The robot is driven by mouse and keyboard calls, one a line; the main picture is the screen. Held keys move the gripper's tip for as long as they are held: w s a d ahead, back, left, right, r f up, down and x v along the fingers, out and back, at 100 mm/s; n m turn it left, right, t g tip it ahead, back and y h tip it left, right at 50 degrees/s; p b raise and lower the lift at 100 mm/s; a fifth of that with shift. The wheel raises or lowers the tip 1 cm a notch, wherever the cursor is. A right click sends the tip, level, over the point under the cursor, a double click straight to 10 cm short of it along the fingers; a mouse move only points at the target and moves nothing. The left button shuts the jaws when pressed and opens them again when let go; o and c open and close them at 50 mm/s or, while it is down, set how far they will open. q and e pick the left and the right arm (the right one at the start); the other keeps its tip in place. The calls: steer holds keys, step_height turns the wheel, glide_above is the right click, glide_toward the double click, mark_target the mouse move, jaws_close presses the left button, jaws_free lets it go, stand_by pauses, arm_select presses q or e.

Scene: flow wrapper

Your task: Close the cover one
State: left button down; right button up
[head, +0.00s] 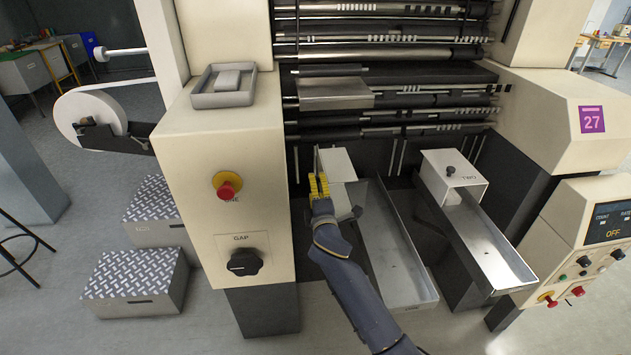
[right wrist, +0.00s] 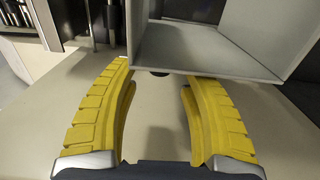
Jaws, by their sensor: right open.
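Cover one (head: 338,166) is a pale box-shaped cover at the back end of the left metal tray (head: 396,250). It looks swung up, and its hollow grey inside (right wrist: 205,50) faces the right wrist view. A dark knob (right wrist: 158,73) shows under its lower edge. My right gripper (head: 319,184) is at the left side of cover one. In the right wrist view its yellow fingers (right wrist: 158,95) are apart, with nothing between them and the knob just beyond the tips. I cannot tell whether a finger touches the cover. My left gripper is not in view.
A second cover (head: 468,176) marked TWO lies over the back of the right tray (head: 492,250). The machine's beige cabinet (head: 225,150) with a red button and GAP dial stands close left of my gripper. Dark rollers (head: 385,55) are behind.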

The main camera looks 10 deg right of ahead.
steer(key=shift+w+d, duration=0.2)
steer(key=shift+w, duration=1.6)
steer(key=shift+c, duration=0.6)
jaws_close()
